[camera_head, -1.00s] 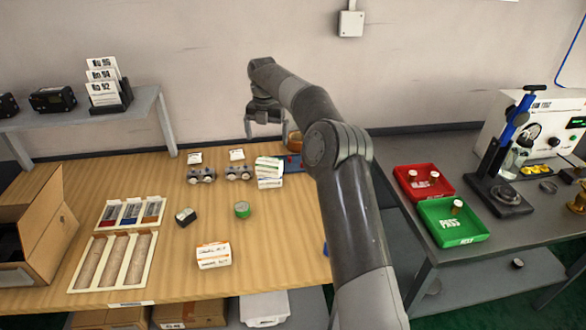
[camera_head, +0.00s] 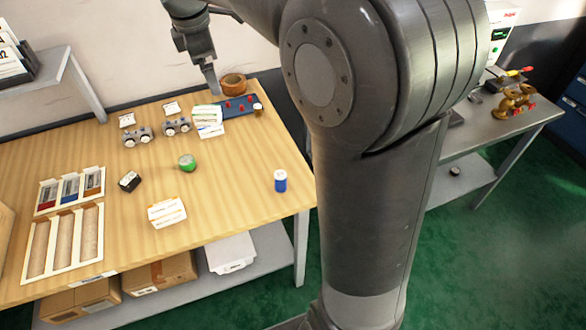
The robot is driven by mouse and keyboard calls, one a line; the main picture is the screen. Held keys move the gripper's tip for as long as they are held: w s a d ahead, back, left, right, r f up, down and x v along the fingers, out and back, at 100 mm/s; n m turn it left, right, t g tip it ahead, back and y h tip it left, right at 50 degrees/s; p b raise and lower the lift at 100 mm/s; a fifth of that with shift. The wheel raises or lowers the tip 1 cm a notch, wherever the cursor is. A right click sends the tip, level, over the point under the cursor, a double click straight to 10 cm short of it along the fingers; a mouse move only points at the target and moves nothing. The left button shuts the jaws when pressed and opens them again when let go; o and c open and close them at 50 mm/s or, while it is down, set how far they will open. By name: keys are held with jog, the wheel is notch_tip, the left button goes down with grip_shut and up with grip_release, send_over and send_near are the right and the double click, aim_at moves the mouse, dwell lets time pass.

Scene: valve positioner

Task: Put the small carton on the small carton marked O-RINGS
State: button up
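A small white carton with an orange stripe (camera_head: 167,212) lies alone near the front middle of the wooden table. More small white cartons (camera_head: 208,121) stand together, at least partly stacked, toward the back. The print is too small to read, so I cannot tell which carton is marked O-RINGS. My gripper (camera_head: 212,84) hangs above the back of the table, over or behind the carton stack, and looks apart from it. I see its fingers nearly edge-on and cannot tell whether they are open; no carton shows in them.
A blue board with red pieces (camera_head: 240,106) and a brown bowl (camera_head: 233,83) are beside the stack. Two grey fittings (camera_head: 177,127) sit left of it. A green-topped round item (camera_head: 187,162), black block (camera_head: 130,181) and blue-white bottle (camera_head: 280,181) stand nearer. My arm hides the right side.

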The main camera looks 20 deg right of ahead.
jog(key=s+d+f+m+t, duration=0.1)
jog(key=s+d+f+m, duration=0.2)
jog(key=s+m, duration=0.5)
jog(key=s+d+f+m+t+y, duration=0.1)
jog(key=s+d+f+m, duration=0.3)
jog(key=s+m, duration=0.5)
jog(key=s, duration=1.1)
jog(key=shift+d+f+m+t, duration=0.25)
jog(key=shift+d+m+t, duration=0.05)
jog(key=shift+d, duration=0.1)
